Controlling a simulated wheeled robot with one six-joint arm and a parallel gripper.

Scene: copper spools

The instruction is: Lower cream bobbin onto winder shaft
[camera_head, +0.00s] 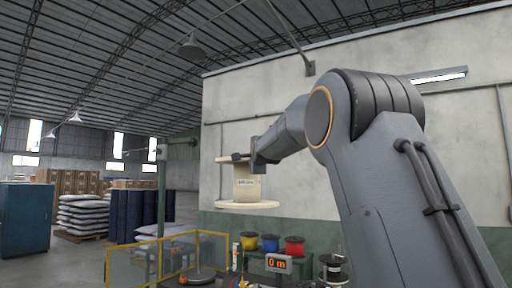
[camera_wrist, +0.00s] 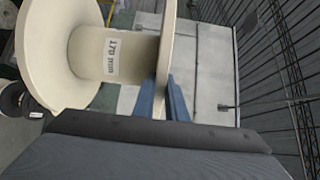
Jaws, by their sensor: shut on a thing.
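The cream bobbin (camera_head: 247,188) hangs upright in the air in the head view, its wide lower flange level and a printed label on its barrel. My gripper (camera_head: 256,162) is shut on it near its upper flange, on the right side. In the wrist view the bobbin (camera_wrist: 85,55) fills the upper left, with a label reading 170 mm. The blue fingers (camera_wrist: 170,98) pinch the flange edge close to the camera. I cannot clearly pick out the winder shaft.
Yellow, blue and red spools (camera_head: 294,246) stand behind a counter display (camera_head: 278,263) reading 0 m. A black-and-white spool (camera_head: 333,266) is at the right. A yellow guard frame (camera_head: 136,262) stands at the left. The air around the bobbin looks clear.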

